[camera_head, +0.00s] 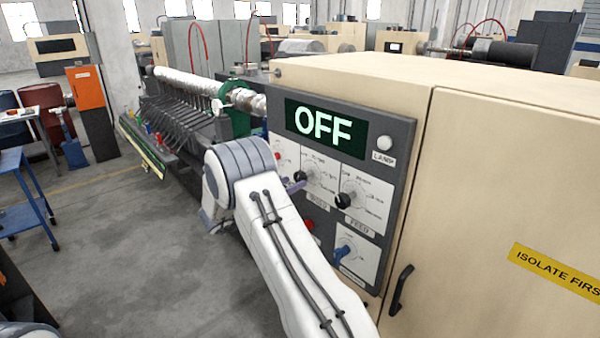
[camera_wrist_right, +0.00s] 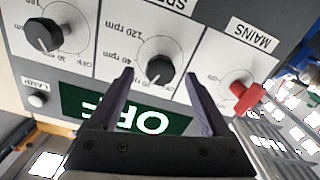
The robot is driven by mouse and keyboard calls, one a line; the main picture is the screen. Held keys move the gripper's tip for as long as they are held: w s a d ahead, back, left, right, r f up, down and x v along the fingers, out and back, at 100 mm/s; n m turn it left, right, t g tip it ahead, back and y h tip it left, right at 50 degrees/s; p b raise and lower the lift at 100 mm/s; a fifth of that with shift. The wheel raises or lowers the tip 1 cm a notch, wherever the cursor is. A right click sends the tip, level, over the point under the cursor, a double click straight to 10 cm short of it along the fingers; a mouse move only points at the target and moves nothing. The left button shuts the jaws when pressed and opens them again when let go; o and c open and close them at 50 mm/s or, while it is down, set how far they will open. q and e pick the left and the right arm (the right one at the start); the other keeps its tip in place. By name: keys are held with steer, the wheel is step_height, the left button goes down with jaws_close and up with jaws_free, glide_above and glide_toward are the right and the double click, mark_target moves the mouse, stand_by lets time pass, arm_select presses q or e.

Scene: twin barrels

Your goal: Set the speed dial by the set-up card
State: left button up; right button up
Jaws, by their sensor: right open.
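The speed dial (camera_head: 301,176) is a black knob on a white plate of the dark machine panel (camera_head: 395,150). In the right wrist view the panel is upside down, and the speed dial (camera_wrist_right: 159,69) lies between the fingertips of my right gripper (camera_wrist_right: 158,76). The fingers are open, one on each side of the knob; I cannot tell whether they touch it. The dial's exact setting is too small to read. In the head view my right gripper (camera_head: 292,187) is mostly hidden behind my arm. The display (camera_head: 325,128) reads OFF. I cannot make out a set-up card. My left gripper is not in view.
A feed dial (camera_head: 345,200), a blue knob (camera_head: 345,252), a red button (camera_head: 308,225) and a lamp (camera_head: 384,143) share the panel. A red mains switch (camera_wrist_right: 245,95) is beside the speed dial. A door handle (camera_head: 401,290) sticks out right.

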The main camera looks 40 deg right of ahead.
mark_target(297, 181)
steer(key=d+p, duration=0.1)
steer(key=d, duration=0.2)
steer(key=shift+w+d+r, duration=0.1)
steer(key=shift+w+d, duration=0.05)
steer(key=shift+d, duration=0.25)
steer(key=shift+d+p, duration=0.3)
jaws_close()
steer(key=shift+f+b, duration=0.25)
steer(key=shift+b, duration=0.2)
steer(key=m+b, duration=0.3)
steer(key=b, duration=0.1)
steer(key=m+b, duration=0.3)
steer(key=b, duration=0.2)
steer(key=m+b, duration=0.3)
steer(key=b, duration=0.2)
steer(key=shift+w+f, duration=0.1)
steer(key=shift+f, duration=0.15)
steer(key=m+b, duration=0.8)
steer(key=b, duration=0.3)
steer(key=shift+r, duration=0.15)
steer(key=shift+r+m+b, duration=0.2)
steer(key=shift+m+b, duration=1.3)
steer(key=shift+b, duration=0.2)
